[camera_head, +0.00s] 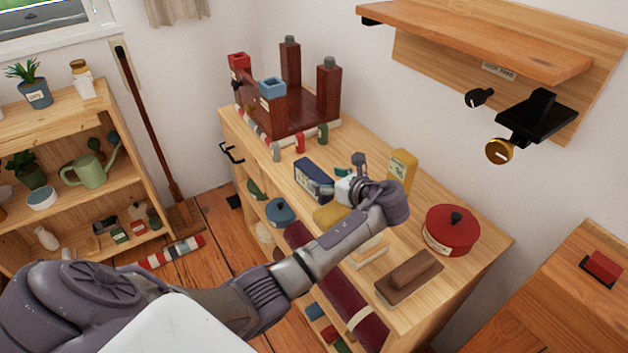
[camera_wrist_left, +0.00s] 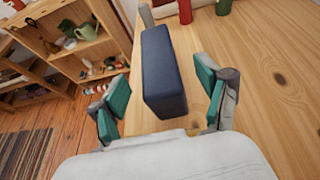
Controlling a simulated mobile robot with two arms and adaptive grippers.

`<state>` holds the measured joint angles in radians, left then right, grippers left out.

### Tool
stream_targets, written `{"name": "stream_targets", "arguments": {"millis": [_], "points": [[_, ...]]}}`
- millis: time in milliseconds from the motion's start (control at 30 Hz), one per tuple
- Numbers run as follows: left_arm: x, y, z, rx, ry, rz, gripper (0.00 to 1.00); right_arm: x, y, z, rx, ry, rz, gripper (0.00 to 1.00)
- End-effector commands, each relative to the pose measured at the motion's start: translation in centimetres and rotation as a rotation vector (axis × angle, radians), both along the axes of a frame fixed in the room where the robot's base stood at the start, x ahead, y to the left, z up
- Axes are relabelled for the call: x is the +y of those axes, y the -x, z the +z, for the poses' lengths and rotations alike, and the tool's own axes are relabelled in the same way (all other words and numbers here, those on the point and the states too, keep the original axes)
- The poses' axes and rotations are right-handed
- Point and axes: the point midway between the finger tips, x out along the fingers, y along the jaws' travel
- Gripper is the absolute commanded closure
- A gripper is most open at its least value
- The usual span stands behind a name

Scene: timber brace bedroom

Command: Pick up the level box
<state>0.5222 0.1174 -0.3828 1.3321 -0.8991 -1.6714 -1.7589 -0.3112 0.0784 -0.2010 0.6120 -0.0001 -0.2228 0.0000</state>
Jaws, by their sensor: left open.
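A dark blue box (camera_head: 311,179) with a pale label stands on the wooden bench top; I take it for the level box, but its label is too small to read. My left gripper (camera_head: 338,188) is at its right side in the head view. In the left wrist view the blue box (camera_wrist_left: 162,72) lies ahead, between the two green-padded fingers of the open gripper (camera_wrist_left: 163,102). Clear gaps show between the pads and the box. My right gripper is not in view.
A yellow box (camera_head: 403,167) stands behind the gripper on the bench (camera_head: 475,236). A red lidded pot (camera_head: 452,230) and a brown block (camera_head: 409,277) are to the right. Small red and green items and a dark red wooden frame (camera_head: 290,65) stand beyond the blue box.

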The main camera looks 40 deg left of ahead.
Motion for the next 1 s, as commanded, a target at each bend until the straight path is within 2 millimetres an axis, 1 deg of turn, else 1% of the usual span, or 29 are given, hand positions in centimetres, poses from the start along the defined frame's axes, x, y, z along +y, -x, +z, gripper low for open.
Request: {"name": "stream_targets", "arguments": {"millis": [33,100,200,300,400,667,767,1000], "points": [[0.4,-0.1,-0.1,0.001,0.000,0.002,0.24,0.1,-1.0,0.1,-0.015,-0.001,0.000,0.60],[1.1,-0.3,-0.2,0.000,-0.001,0.002,0.24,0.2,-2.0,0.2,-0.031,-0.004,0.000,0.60],[2.6,-0.8,-0.5,-0.001,-0.002,0.002,0.24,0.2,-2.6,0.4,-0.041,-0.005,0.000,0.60],[3.9,-1.2,-1.0,0.000,-0.001,0.002,0.24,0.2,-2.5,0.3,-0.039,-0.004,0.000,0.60],[4.6,-1.5,-1.4,0.000,0.000,0.000,0.24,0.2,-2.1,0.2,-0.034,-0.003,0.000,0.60],[4.8,-1.6,-1.5,-0.001,0.001,-0.001,0.24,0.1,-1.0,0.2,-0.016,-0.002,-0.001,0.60],[4.8,-1.6,-1.5,-0.001,0.001,-0.001,0.39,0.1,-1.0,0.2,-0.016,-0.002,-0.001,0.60],[4.8,-1.5,-1.5,-0.001,0.001,-0.001,0.79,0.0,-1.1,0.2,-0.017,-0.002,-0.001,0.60]]}}
